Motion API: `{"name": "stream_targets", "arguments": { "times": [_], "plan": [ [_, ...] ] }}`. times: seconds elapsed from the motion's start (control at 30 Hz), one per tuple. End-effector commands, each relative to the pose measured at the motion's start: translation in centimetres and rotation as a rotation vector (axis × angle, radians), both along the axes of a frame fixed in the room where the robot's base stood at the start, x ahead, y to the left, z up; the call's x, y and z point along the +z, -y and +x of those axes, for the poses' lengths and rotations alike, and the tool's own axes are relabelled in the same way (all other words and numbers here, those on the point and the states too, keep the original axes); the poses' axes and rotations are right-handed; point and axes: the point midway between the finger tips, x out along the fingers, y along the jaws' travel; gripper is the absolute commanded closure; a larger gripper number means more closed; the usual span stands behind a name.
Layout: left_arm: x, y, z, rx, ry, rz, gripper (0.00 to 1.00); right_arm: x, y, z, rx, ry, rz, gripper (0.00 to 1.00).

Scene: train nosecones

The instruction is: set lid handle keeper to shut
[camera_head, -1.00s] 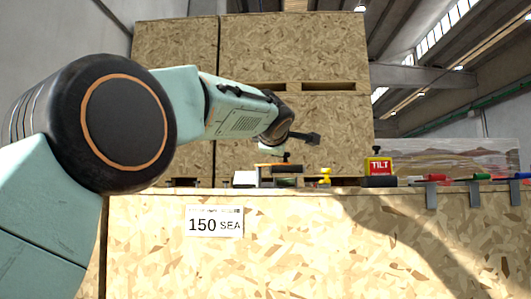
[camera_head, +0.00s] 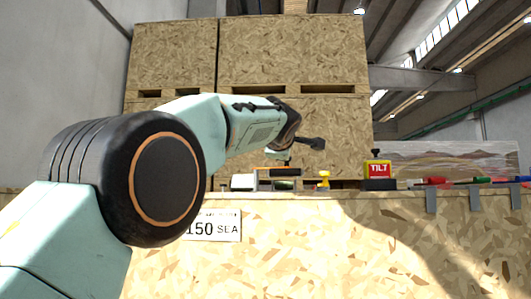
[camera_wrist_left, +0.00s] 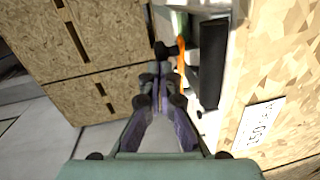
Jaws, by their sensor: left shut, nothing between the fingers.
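My left gripper (camera_head: 313,143) points right with its dark fingers closed and empty, above the row of fittings on the crate top. In the left wrist view its fingertips (camera_wrist_left: 166,50) are together beside a thin orange strip (camera_wrist_left: 182,62) and a black block (camera_wrist_left: 211,65); contact cannot be told. Below the gripper in the head view are a dark cylinder (camera_head: 287,172), a white block (camera_head: 243,182) and a small yellow fitting (camera_head: 323,181). I cannot tell which one is the lid handle keeper or how it is set. My right gripper is not in view.
The wooden crate (camera_head: 310,245) has a label (camera_head: 222,227) on its front. A red and yellow TILT indicator (camera_head: 379,169) stands right of the fittings, and several coloured markers lie further right. Tall stacked crates (camera_head: 300,60) rise behind. Space above the right end is open.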

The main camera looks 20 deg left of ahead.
Motion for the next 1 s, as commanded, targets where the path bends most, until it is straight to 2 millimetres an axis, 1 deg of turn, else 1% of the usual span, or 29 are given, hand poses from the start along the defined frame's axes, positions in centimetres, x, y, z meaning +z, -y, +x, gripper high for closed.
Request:
{"name": "stream_targets", "arguments": {
  "times": [0.23, 0.53, 1.0],
  "plan": [
    [0.1, 0.7, 1.0, -0.004, -0.001, 0.000, 1.00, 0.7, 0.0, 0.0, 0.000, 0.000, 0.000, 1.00],
    [0.1, 1.0, 2.4, -0.004, -0.002, 0.001, 1.00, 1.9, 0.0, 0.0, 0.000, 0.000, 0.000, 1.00],
    [0.0, 0.9, 3.0, -0.002, 0.000, 0.001, 1.00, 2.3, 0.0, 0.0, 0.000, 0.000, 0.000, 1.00]
  ]
}}
